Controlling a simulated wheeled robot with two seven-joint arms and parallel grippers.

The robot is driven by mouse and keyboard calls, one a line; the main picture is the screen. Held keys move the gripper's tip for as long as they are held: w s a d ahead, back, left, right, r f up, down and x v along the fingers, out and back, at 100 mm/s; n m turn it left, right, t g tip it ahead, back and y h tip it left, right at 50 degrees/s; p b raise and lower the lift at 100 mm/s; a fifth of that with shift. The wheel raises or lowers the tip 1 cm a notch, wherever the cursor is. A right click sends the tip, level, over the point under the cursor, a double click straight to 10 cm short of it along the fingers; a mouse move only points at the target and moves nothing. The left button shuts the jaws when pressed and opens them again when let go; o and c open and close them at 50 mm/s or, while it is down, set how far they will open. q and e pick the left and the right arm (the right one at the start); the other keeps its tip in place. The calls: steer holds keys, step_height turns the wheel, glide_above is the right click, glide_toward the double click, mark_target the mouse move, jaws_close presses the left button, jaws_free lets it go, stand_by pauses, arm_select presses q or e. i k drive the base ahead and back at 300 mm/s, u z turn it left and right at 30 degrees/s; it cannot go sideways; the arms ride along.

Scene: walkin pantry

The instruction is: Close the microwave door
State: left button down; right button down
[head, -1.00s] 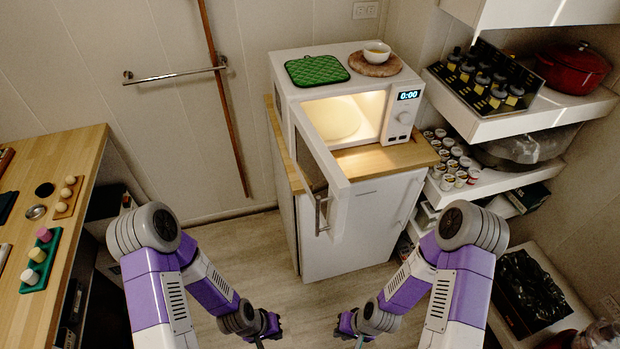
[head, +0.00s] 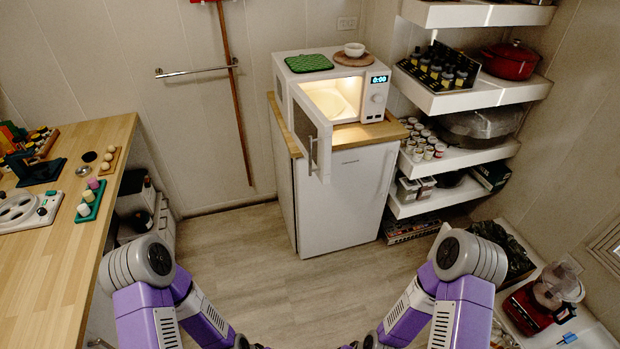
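The white microwave (head: 378,110) stands on a wooden top over a small white fridge. Its door (head: 312,132) is swung wide open toward me, to the left of the lit cavity (head: 335,100), with a handle on the door's free edge. A glass turntable shows inside. Both of my arms reach in from the bottom of the head view, low and well short of the microwave. The fingers of both grippers are below the picture edge, so they are hidden.
The wooden top (head: 372,134) rests on the fridge (head: 345,195). A green mat (head: 308,62) and a white bowl (head: 354,49) on a round board sit on the microwave. Shelves (head: 470,97) stand on the right, a wooden counter (head: 65,255) on the left. The floor (head: 260,290) between is clear.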

mark_target(311, 130)
steer(key=u, duration=0.8)
steer(key=i, duration=0.95)
steer(key=z, duration=0.3)
